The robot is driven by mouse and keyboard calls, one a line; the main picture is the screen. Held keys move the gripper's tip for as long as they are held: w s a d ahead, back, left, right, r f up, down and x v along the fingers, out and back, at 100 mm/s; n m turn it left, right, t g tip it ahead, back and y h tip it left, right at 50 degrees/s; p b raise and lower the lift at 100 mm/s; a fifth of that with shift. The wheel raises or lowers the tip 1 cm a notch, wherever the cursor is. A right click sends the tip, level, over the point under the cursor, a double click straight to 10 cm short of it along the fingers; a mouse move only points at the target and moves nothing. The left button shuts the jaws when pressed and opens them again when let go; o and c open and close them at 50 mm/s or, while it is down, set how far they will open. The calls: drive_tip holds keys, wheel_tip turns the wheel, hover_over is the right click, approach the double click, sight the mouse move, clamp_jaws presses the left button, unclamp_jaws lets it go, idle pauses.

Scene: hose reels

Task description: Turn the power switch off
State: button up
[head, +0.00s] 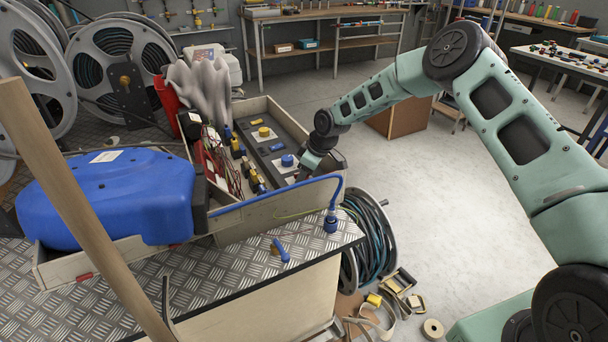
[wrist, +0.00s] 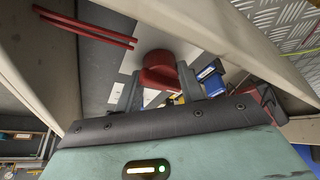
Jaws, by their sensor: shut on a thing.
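My gripper (wrist: 160,82) is shut on a red round knob (wrist: 157,62) in the wrist view, with one finger on each side of it. The knob sits on a pale plate (wrist: 192,38) inside a wooden-walled box; it looks like the power switch, but no label is readable. In the head view my gripper (head: 318,164) reaches down into the right part of the open box (head: 285,118), and the red knob is hidden there. A blue knob (head: 287,160) and a yellow knob (head: 263,132) stand on the same dark panel, beyond my gripper.
Red rods (wrist: 84,27) lie near the knob in the wrist view. Wires and small connectors (head: 240,150) fill the box's left part. A blue hose (head: 285,192) crosses the near wall. A blue case (head: 110,195) and wooden post (head: 75,200) stand left. Floor at right is open.

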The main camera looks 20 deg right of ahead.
drive_tip(key=shift+a+n, duration=0.15)
drive_tip(key=shift+n, duration=0.35)
drive_tip(key=o, duration=0.9)
drive_tip(key=shift+o, duration=0.2)
drive_tip(key=shift+r, duration=0.1)
drive_tip(key=shift+s+d+r, duration=0.1)
drive_tip(key=shift+d+r, duration=0.2)
drive_tip(key=shift+r, duration=0.05)
drive_tip(key=b+v, duration=0.1)
drive_tip(key=v, duration=1.5)
drive_tip(key=shift+r+b, duration=0.25)
drive_tip(key=shift+b, duration=0.1)
drive_tip(key=shift+d, duration=0.1)
